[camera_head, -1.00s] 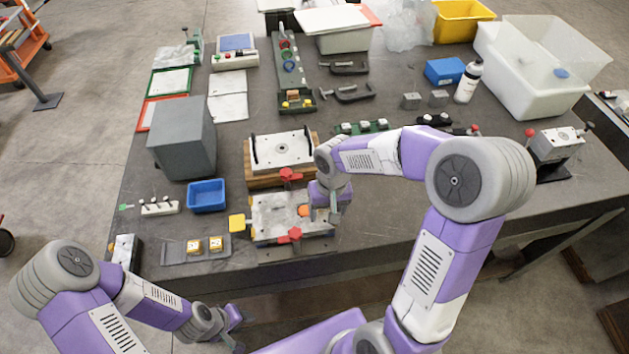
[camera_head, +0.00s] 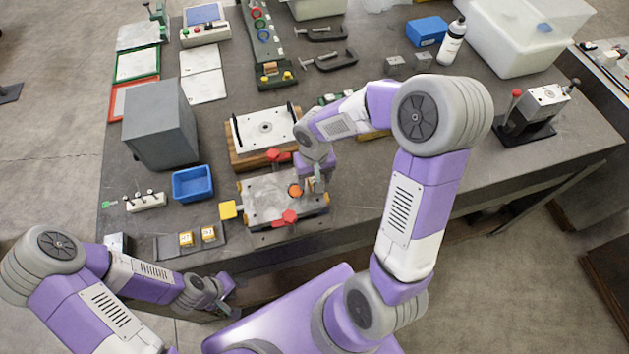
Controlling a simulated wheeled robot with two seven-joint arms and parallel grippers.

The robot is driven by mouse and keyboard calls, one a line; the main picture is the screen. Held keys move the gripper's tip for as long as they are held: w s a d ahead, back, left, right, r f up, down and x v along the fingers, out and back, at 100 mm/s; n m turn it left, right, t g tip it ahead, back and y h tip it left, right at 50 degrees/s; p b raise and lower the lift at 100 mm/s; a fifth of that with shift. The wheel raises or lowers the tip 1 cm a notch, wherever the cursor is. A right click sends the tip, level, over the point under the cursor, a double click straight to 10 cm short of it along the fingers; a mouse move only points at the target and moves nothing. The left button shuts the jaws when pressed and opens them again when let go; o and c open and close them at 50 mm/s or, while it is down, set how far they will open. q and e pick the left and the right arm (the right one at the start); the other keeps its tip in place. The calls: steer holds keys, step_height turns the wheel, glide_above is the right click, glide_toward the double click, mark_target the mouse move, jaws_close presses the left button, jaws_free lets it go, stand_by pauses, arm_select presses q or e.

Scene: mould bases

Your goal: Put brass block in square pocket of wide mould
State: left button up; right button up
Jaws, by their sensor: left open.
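Two small brass-coloured blocks, one at the left (camera_head: 186,239) and one at the right (camera_head: 208,234), sit on a dark flat tray (camera_head: 170,250) near the table's front edge. To their right lies a pale metal mould plate (camera_head: 262,205) with red clamp handles and an orange round part (camera_head: 295,190). Which pocket is square is too small to tell. My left gripper (camera_head: 228,295) is open, low in front of the table edge, apart from the blocks. My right gripper (camera_head: 318,184) is over the mould's right end; its fingers are too small to read.
A second white mould plate (camera_head: 250,130) on a wooden base stands behind. A blue bin (camera_head: 193,184), a grey box (camera_head: 160,125) and a small rack of pins (camera_head: 147,201) stand at the left. A yellow square part (camera_head: 228,210) is at the mould's left side. Table at right front is clear.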

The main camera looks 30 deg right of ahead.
steer(key=shift+c, duration=0.5)
steer(key=shift+w, duration=0.1)
jaws_close()
steer(key=shift+r, duration=0.15)
